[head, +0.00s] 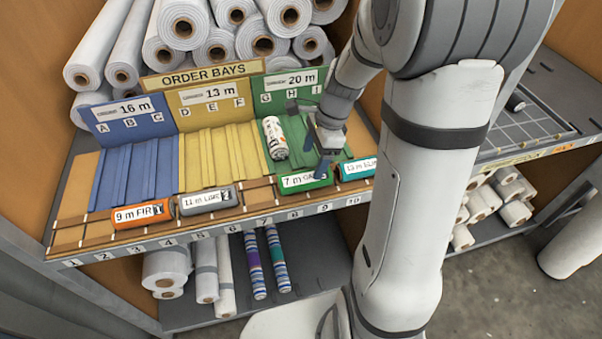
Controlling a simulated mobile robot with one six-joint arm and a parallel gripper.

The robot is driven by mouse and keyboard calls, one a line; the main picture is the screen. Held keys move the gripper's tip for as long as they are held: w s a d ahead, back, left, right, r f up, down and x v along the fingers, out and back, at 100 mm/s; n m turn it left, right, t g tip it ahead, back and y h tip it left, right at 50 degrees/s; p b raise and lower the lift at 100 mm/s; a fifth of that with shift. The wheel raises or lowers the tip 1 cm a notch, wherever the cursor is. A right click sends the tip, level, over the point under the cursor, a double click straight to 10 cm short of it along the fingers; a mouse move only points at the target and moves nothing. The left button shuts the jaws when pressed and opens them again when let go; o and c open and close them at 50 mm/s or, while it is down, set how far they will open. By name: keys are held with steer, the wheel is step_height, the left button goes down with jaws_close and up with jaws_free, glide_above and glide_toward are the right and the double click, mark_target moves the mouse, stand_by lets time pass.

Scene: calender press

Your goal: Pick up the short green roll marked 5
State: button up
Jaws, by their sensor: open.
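A short green roll (306,179) lies at the front of the shelf, above the edge numbers around 7 and 8. Its white label begins "7 m GA"; the rest is hidden, and I cannot make out a 5 on it. My gripper (317,155) is open above and just behind this roll, with a dark blue fingertip close to its right part. I cannot tell whether it touches. Nothing shows between the fingers. A white roll with dark print (275,138) lies in the green bay, left of my gripper.
An orange roll (143,214), a grey roll (210,200) and a teal roll (357,169) lie along the same front row. The blue bay (135,165) and yellow bay (220,150) are empty. Large white rolls (185,30) are stacked behind. My arm hides the right side.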

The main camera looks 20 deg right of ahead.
mark_target(307, 173)
steer(key=p+x, duration=0.1)
steer(key=x, duration=0.5)
steer(key=shift+s+a+f, duration=0.15)
steer(key=shift+f, duration=0.05)
steer(key=c, duration=1.1)
